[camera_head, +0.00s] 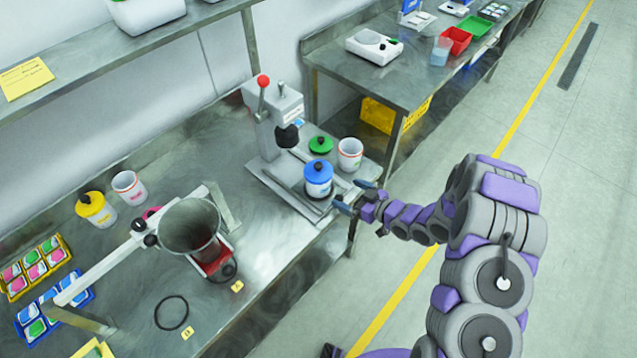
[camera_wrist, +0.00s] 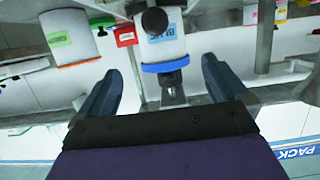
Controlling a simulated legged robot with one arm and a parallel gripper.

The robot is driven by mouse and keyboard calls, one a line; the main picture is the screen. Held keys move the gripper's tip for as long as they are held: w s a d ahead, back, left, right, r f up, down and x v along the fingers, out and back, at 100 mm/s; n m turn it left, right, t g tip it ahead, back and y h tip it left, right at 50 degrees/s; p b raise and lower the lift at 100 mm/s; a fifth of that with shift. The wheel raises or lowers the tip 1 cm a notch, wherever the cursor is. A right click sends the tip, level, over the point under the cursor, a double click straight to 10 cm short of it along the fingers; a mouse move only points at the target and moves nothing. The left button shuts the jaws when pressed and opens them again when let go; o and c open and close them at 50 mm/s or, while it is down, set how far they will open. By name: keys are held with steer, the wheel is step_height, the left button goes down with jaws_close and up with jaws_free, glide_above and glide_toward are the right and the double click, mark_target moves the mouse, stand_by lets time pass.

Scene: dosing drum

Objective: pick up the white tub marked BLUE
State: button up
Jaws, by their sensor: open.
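The white tub marked BLUE (camera_head: 318,188) stands upright on the base of the bench press, with a blue lid and dark knob on top. In the wrist view, which appears upside down, the tub (camera_wrist: 162,48) shows its blue lettering and blue lid between the finger lines, beyond the fingertips. My gripper (camera_head: 354,196) is open and empty, just right of the tub at the bench edge. Its two dark fingers also show in the wrist view (camera_wrist: 163,78), spread wide, with a visible gap to the tub. The tub's far side is hidden.
The press (camera_head: 275,120) rises behind the tub. An open white tub (camera_head: 350,155) and a green lid (camera_head: 320,145) are close behind it. A dosing drum (camera_head: 190,225) stands to the left. A second bench (camera_head: 425,85) is at the back; floor on the right is clear.

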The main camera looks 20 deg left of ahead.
mark_target(328, 185)
steer(key=x, duration=0.5)
steer(key=shift+w+a+f, duration=0.15)
steer(key=shift+a+f, duration=0.1)
steer(key=shift+a, duration=0.05)
steer(key=shift+b+x, duration=0.6)
steer(key=shift+x, duration=2.3)
steer(key=c, duration=0.8)
steer(key=shift+r, duration=0.15)
